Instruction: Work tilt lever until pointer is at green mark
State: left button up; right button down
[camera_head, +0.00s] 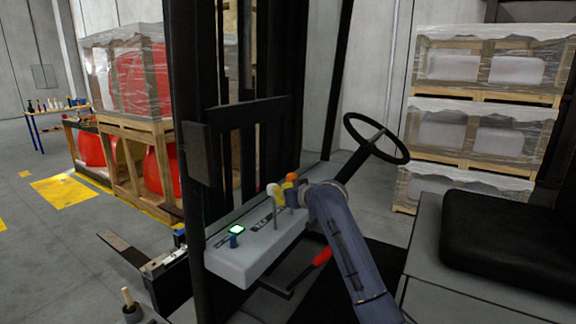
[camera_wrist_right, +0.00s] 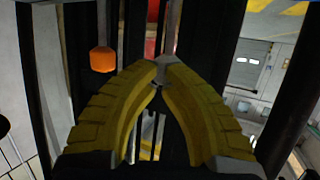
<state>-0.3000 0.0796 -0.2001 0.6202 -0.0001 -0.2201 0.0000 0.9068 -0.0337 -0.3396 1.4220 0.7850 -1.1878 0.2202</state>
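The grey console (camera_head: 250,256) carries several levers. One has a pale knob (camera_head: 273,190), and another has an orange knob (camera_head: 291,177), also in the right wrist view (camera_wrist_right: 102,61). A small green-lit indicator (camera_head: 236,230) sits at the console's left end above a blue knob (camera_head: 233,242). I cannot make out the pointer or green mark, nor tell which lever is the tilt lever. My right gripper (camera_head: 292,190) is at the levers. Its yellow fingers (camera_wrist_right: 160,78) converge on a grey-ended lever (camera_wrist_right: 163,68) and appear shut on it. My left gripper is out of view.
A steering wheel (camera_head: 376,138) stands behind my right arm, with a black seat (camera_head: 510,240) at right. A dark mast (camera_head: 190,130) rises left of the console. A red-handled lever (camera_head: 322,257) sits below the console. Wrapped crates (camera_head: 488,95) stand behind.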

jog(key=shift+w+a+f, duration=0.1)
jog(key=shift+w+a, duration=0.3)
jog(key=shift+a, duration=0.25)
jog(key=shift+w+a, duration=0.4)
jog(key=shift+a, duration=0.2)
dwell(3.0)
jog(key=w+d+f+v, duration=0.1)
jog(key=d+v, duration=0.1)
jog(key=v, duration=1.1)
jog(key=shift+f, duration=0.2)
jog(key=shift+s+d+f, duration=0.1)
jog(key=shift+d+f, duration=0.1)
jog(key=shift+d, duration=0.05)
dwell(2.0)
